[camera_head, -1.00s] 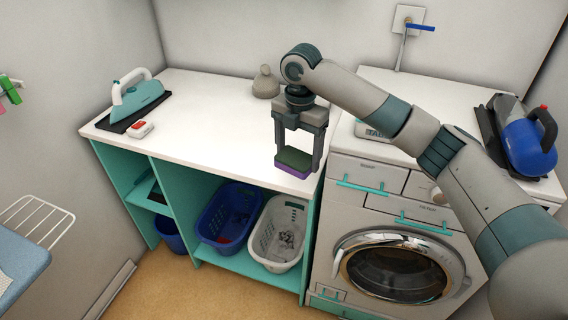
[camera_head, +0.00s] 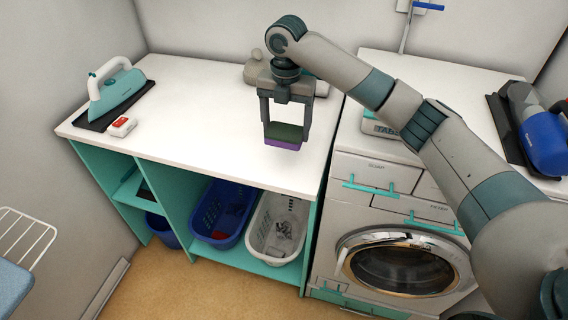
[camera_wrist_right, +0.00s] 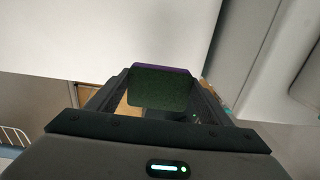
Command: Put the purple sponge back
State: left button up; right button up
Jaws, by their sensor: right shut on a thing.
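The purple sponge (camera_head: 283,144) has a dark green top layer and a purple lower layer. My right gripper (camera_head: 284,132) is shut on it, with one finger on each side, and points down. The sponge appears above the white countertop (camera_head: 190,120); the exact gap below it cannot be told. In the right wrist view the sponge (camera_wrist_right: 160,90) sits between the two fingers, its green face toward the camera and a purple edge along the top. My left gripper is not in view.
An iron (camera_head: 117,88) and a small red-and-white box (camera_head: 121,126) stand at the counter's left. A grey bottle-like object (camera_head: 256,68) is behind my gripper. A blue basket (camera_head: 224,213) and a white basket (camera_head: 277,228) sit below, beside the washing machine (camera_head: 400,262). The counter's middle is clear.

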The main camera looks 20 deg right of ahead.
jog(key=p, duration=0.2)
send_over(286, 164)
notch_tip(286, 164, down, 5)
jog(key=shift+f, duration=0.1)
jog(key=shift+w+f, duration=0.1)
jog(key=shift+f, duration=0.55)
jog(key=shift+f, duration=0.1)
notch_tip(286, 164, down, 2)
jog(key=shift+f+p, duration=0.25)
jog(key=shift+p, duration=0.4)
jog(key=shift+f, duration=0.5)
jog(key=shift+f, duration=0.15)
jog(key=o, duration=1)
jog(key=shift+c, duration=0.2)
